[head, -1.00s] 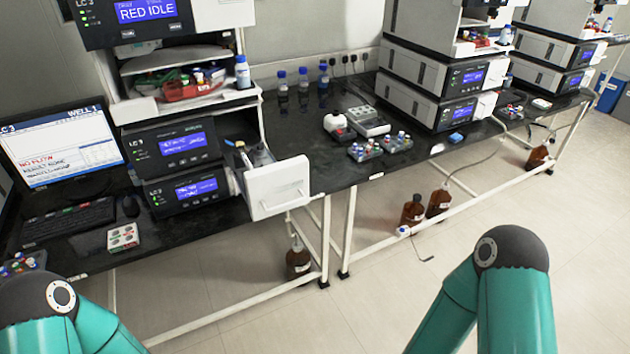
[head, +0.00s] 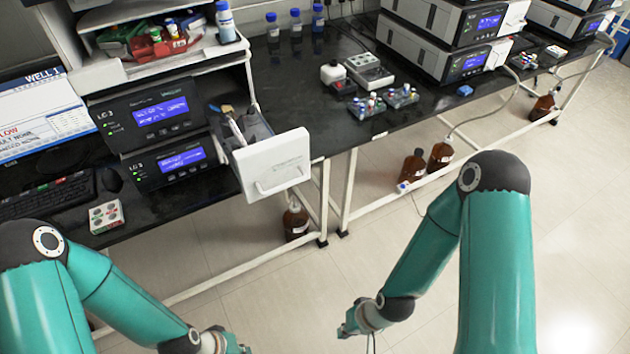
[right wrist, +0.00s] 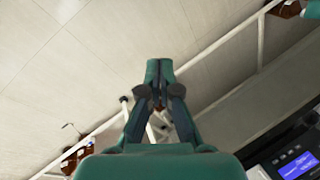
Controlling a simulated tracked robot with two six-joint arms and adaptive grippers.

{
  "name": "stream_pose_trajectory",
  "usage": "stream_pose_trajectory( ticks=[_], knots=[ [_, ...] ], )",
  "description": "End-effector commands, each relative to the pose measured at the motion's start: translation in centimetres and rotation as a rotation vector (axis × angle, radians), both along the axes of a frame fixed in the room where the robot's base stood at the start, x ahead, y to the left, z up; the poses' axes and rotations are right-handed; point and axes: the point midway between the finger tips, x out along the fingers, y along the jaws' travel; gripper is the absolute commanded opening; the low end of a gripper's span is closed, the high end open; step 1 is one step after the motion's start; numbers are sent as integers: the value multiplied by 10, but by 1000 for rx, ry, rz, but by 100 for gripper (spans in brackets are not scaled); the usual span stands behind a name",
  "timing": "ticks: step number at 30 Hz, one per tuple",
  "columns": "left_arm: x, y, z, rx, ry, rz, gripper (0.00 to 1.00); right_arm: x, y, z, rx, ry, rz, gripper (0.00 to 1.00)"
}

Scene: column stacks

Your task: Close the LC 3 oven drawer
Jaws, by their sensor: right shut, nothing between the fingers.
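The LC 3 oven drawer (head: 275,165) is pulled out from the right side of the LC 3 stack (head: 165,160). Its white front with a handle faces me, and items show inside its open top. My right gripper (head: 345,330) is low in front of the bench, below and right of the drawer, apart from it. In the right wrist view its fingers (right wrist: 158,70) are together and empty. My left gripper (head: 240,347) is at the bottom edge of the head view, partly cut off; its fingers are too small to judge.
The black bench top (head: 330,150) holds a small white device (head: 368,72) and vial racks (head: 385,102) right of the drawer. Brown bottles (head: 412,166) stand on the floor by the white bench frame. The floor in front is clear.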

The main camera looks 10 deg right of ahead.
Motion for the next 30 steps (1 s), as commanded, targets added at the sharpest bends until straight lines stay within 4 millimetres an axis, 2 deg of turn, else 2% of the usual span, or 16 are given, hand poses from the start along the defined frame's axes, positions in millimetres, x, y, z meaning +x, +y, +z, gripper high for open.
stream_pose_trajectory(
  ticks=[5,8,11,12,15,18,22,24,27,30],
  knots=[
    [0,0,-17,0,-1,0,0,39,-5,16,25,-99,-115,0],
    [0,0,-32,0,-1,0,0,76,-12,42,70,-199,-235,0],
    [0,0,-51,0,0,0,0,113,-21,83,156,-318,-377,0],
    [0,0,-59,0,-1,0,0,125,-24,102,201,-363,-433,0],
    [0,0,-78,0,0,0,0,145,-30,156,336,-467,-558,0],
    [0,0,-95,0,-1,0,0,149,-35,209,482,-543,-651,0],
    [0,0,-113,0,-1,0,0,138,-36,264,652,-597,-724,0],
    [0,0,-120,0,-1,0,0,129,-37,285,723,-609,-746,0],
    [0,0,-126,0,-1,0,0,118,-36,306,796,-615,-764,0],
    [0,0,-128,0,-1,0,0,111,-36,318,835,-611,-772,0]
  ],
)
